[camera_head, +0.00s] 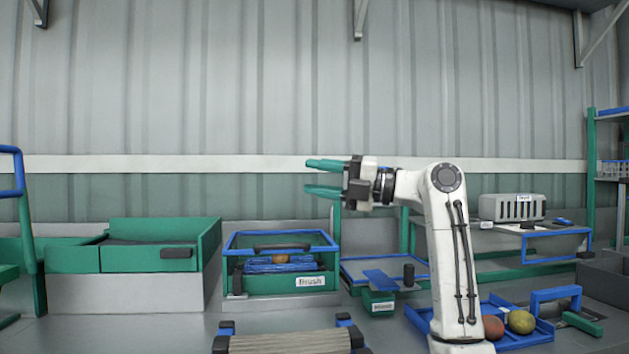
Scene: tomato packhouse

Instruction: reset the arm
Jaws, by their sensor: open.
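My white arm stands right of the middle in the head view and bends over to the left at the top. My gripper (326,179) is at its end, pointing left, with two green fingers apart and nothing between them. It is held in the air in front of the wall, above the green and blue bin labelled "Brush" (290,285), and touches nothing.
A blue tray (540,333) with a reddish and a yellow-green round fruit lies right of my arm's foot. A green box (150,260) stands at left. A grey slotted unit (512,207) sits at right. A slatted roller piece (290,342) is at front. The upper air is clear.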

